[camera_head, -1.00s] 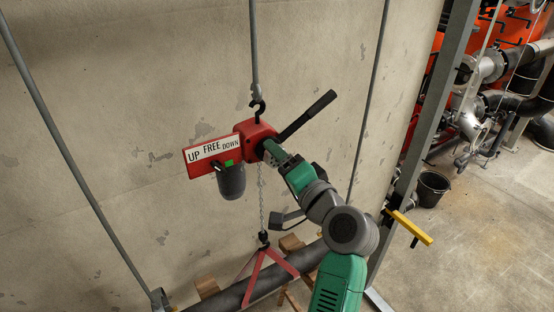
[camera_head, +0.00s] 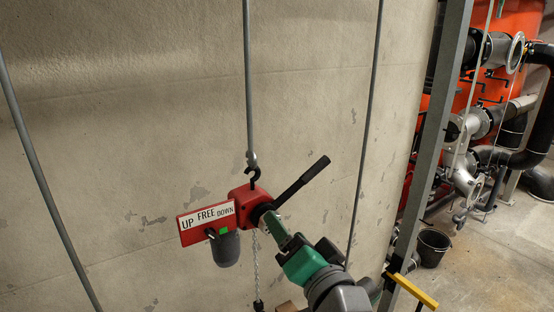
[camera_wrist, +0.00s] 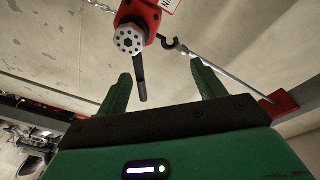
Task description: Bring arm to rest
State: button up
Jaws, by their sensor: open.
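My gripper (camera_wrist: 160,88) is open and empty in the wrist view, its two green fingers spread apart. Beyond the fingers is a red lever hoist (camera_wrist: 136,22) with a round grey knob and a dark lever (camera_wrist: 141,78) that shows between the fingers. In the head view my green and grey arm reaches up from the bottom toward the red hoist (camera_head: 246,198). The end of my arm (camera_head: 276,228) overlaps the hoist in the picture; I cannot tell there how far apart they are. The hoist hangs from a hook, with an UP FREE DOWN plate (camera_head: 207,217).
A chain (camera_head: 256,262) hangs below the hoist. Grey rods run down the concrete wall (camera_head: 130,100). A grey steel post (camera_head: 432,140) with a yellow bar (camera_head: 416,291) stands at right. A black bucket (camera_head: 432,247) and pipework (camera_head: 490,130) are beyond it.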

jog(key=s+a+r+n+t+h+p, duration=0.3)
jog(key=s+r+n+t+h, duration=0.2)
jog(key=s+r, duration=1.6)
jog(key=r+t+h, duration=0.1)
jog(key=t, duration=0.2)
jog(key=shift+a+h, duration=0.2)
jog(key=shift+h, duration=0.2)
